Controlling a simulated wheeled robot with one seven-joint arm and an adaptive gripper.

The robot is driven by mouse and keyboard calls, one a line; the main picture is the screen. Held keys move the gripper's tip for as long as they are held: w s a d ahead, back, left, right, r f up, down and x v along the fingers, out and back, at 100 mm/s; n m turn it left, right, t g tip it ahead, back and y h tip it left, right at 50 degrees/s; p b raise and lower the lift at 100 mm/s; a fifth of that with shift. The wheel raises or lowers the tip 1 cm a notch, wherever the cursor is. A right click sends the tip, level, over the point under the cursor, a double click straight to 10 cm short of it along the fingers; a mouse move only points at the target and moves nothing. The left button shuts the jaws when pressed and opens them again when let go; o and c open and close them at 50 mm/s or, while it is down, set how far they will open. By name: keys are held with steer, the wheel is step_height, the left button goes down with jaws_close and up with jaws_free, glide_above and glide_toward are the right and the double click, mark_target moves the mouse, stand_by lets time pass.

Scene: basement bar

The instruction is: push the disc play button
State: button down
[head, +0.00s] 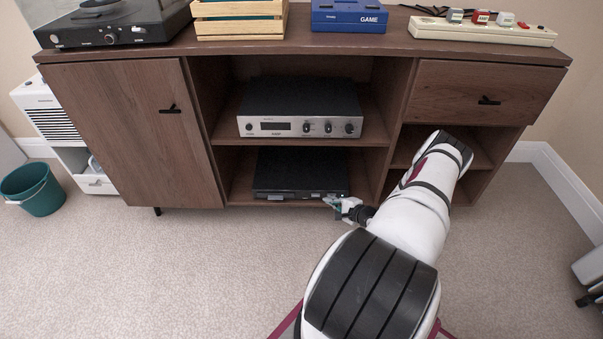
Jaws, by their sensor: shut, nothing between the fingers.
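A black disc player (300,174) lies on the lower middle shelf of the wooden cabinet. Its front strip with small controls faces me along its lower edge. The play button is too small to make out. My gripper (330,201) is shut and empty, at the lower right front of the player. The fingertips are close to its front edge; I cannot tell whether they touch it. My gripper hides part of the player's right front corner.
A silver amplifier (300,126) sits on the shelf above. The cabinet (140,135) has a left door and a right drawer (485,97). On top stand a turntable (115,25), a wooden crate (240,28), a blue game box (348,17) and a cream switch panel (480,33).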

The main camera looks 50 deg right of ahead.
stand_by(0.4)
steer(key=shift+s+a+p, duration=0.35)
steer(key=shift+p, duration=0.1)
steer(key=s+a+p, duration=0.3)
steer(key=s+a, duration=0.1)
steer(key=shift+a, duration=0.3)
stand_by(0.4)
